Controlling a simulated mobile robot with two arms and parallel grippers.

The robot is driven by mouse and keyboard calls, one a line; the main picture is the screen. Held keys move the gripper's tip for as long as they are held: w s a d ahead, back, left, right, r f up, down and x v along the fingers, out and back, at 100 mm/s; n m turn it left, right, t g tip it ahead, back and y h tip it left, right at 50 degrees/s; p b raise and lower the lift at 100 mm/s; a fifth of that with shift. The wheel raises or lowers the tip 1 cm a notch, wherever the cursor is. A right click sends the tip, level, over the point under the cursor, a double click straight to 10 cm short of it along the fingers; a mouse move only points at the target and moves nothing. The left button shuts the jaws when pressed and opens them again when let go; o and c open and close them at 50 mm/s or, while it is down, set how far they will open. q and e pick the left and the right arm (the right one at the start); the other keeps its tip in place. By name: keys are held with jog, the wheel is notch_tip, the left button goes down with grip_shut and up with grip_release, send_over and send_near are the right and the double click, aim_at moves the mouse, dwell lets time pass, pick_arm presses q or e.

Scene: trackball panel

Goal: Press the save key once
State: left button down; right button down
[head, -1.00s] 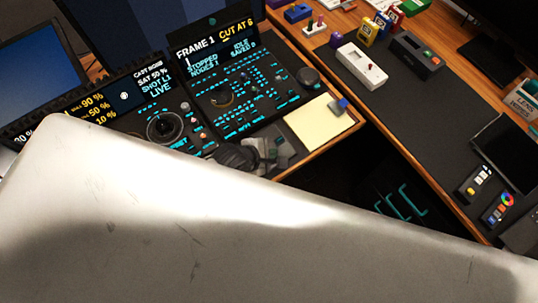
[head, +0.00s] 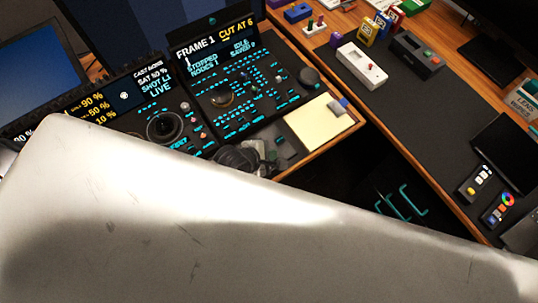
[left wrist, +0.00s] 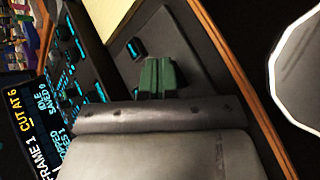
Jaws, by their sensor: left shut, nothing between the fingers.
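The node panel (head: 245,90) has rows of small teal-lit keys, a trackball (head: 222,96) and a screen (head: 213,50) reading FRAME 1, CUT AT 6, STOPPED, IDLE and SAVED, with 0 after SAVED in the left wrist view. No key label is readable, so I cannot tell for certain which is the save key. A lone teal-marked key (left wrist: 136,48) sits on a dark grey strip in the left wrist view. My left gripper (head: 268,151) is shut and empty at the panel's near edge. Its green fingertips (left wrist: 158,72) are near that key, apart from it in the picture. My right gripper is out of view.
A cream note pad (head: 318,124) lies right of the panel keys. A second panel with a large trackball (head: 165,127) stands to the left. A white device (head: 362,66) and a dark box (head: 417,54) rest on the right desk. My silver arm hides the lower picture.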

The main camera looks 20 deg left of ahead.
pick_arm(q)
jog(key=shift+f, duration=0.35)
dwell(0.5)
jog(key=shift+r+p, duration=0.95)
jog(key=shift+p, duration=0.15)
jog(key=shift+r, duration=0.1)
notch_tip(320, 180, up, 5)
jog(key=p, duration=0.6)
dwell(0.4)
